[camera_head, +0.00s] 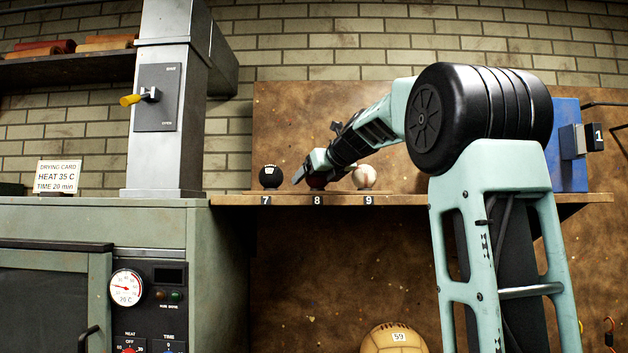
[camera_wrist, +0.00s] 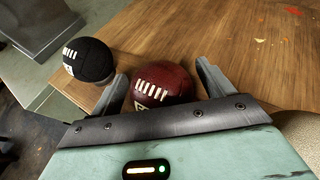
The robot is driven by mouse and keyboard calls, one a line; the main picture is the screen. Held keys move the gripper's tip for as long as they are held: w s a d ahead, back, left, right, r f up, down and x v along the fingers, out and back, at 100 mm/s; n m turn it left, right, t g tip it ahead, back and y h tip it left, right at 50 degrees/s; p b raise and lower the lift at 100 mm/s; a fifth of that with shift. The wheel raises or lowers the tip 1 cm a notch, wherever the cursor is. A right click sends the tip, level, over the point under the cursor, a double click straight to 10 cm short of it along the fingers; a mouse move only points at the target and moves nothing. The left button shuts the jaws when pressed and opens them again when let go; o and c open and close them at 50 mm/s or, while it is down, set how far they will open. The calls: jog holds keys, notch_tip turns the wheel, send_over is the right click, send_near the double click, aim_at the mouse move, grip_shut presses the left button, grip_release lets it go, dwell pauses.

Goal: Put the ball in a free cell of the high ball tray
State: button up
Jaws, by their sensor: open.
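A dark red ball with white lacing (camera_wrist: 165,83) sits at the label 8 on a wooden shelf (camera_head: 412,199). In the head view it shows as a small dark red patch (camera_head: 317,182), mostly hidden by my gripper (camera_head: 312,176). My gripper reaches down from the right. In the wrist view my gripper (camera_wrist: 162,72) is open, with one finger on each side of the red ball; I cannot tell whether they touch it.
A black ball (camera_head: 270,177) sits left of the red one at 7, close to my left finger in the wrist view. A pale ball (camera_head: 365,177) is at 9. A green oven cabinet (camera_head: 120,222) with a metal duct (camera_head: 170,100) stands left. A tan ball (camera_head: 394,342) marked 59 is below.

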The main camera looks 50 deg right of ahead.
jog(key=b+v, duration=0.1)
jog(key=v, duration=1)
jog(key=shift+s+b, duration=0.2)
jog(key=shift+b, duration=0.1)
jog(key=shift+r, duration=0.1)
